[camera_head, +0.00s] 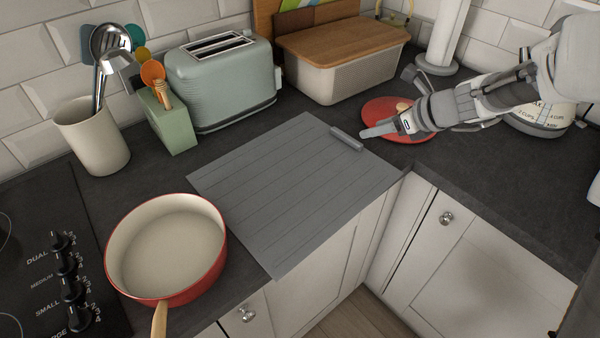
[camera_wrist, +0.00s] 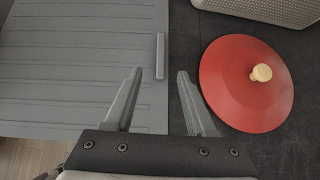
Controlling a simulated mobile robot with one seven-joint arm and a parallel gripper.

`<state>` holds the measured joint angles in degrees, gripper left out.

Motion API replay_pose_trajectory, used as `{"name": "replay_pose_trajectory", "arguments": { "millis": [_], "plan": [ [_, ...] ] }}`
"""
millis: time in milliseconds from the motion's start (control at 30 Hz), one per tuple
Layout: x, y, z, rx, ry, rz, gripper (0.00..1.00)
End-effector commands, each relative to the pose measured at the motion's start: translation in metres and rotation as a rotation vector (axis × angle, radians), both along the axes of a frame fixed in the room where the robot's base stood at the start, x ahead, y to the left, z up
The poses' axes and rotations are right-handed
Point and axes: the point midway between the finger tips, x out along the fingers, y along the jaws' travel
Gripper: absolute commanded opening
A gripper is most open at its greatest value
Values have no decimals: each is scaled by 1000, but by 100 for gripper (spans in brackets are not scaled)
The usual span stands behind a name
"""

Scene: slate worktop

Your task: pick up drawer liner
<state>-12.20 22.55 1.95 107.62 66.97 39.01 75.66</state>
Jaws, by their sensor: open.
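The drawer liner (camera_head: 270,185) looks like a flat grey ribbed sheet on the dark worktop, its front corner reaching past the counter edge. A short grey bar (camera_head: 346,139) lies along its right side. In the wrist view the liner (camera_wrist: 75,65) fills the upper left and the bar (camera_wrist: 160,55) lies just beyond the fingertips. My gripper (camera_head: 382,108) is open and empty, near the liner's right edge. In the wrist view, my gripper (camera_wrist: 160,75) has its left finger over the liner and its right finger over bare worktop. I cannot tell its exact height.
A red lid (camera_head: 384,118) with a pale knob lies right of the liner. A red pan (camera_head: 166,245) stands at front left. A toaster (camera_head: 222,85), a utensil crock (camera_head: 91,138) and a wooden-lidded bin (camera_head: 345,75) stand behind.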

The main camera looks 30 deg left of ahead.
Motion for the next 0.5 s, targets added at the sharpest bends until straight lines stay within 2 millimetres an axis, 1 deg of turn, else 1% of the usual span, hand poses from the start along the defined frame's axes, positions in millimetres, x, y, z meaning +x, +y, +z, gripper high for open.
{"name": "replay_pose_trajectory", "arguments": {
  "millis": [33, 133, 233, 400, 500],
  "plan": [
    [3, 8, -11, 0, 3, 3, 56],
    [8, 19, -22, -1, 0, 3, 56],
    [11, 27, -28, 0, -1, 2, 56],
    [13, 32, -33, -1, -1, 1, 56],
    [15, 36, -40, -1, 0, 2, 56]
  ]
}}
